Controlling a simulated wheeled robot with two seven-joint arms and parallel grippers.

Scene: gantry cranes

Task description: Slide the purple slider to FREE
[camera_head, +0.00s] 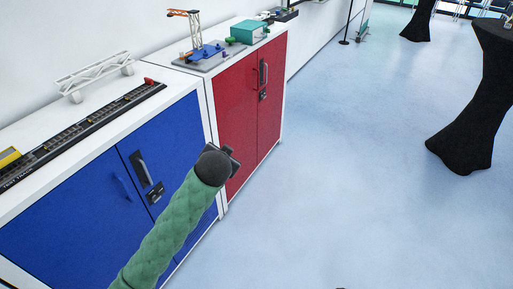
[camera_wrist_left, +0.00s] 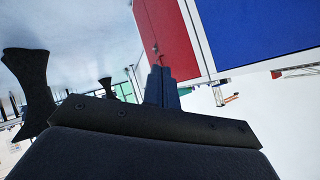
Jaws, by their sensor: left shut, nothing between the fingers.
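A small gantry crane model (camera_head: 192,35) with an orange top and a blue base stands on a grey plate (camera_head: 190,66) on the red cabinet, next to a teal box (camera_head: 249,32). My left gripper (camera_head: 234,160) is at the end of the green-sleeved arm, in front of the cabinets and well below the models. It touches nothing that I can see. Its fingers (camera_wrist_left: 161,86) are shut with nothing between them in the left wrist view. My right gripper is in neither view.
A blue cabinet (camera_head: 85,205) and a red cabinet (camera_head: 236,115) stand along the wall, with protruding door handles (camera_head: 141,170). A track (camera_head: 85,128) and a white truss bridge (camera_head: 95,75) lie on the blue cabinet. The floor at right is clear up to black draped tables (camera_head: 480,100).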

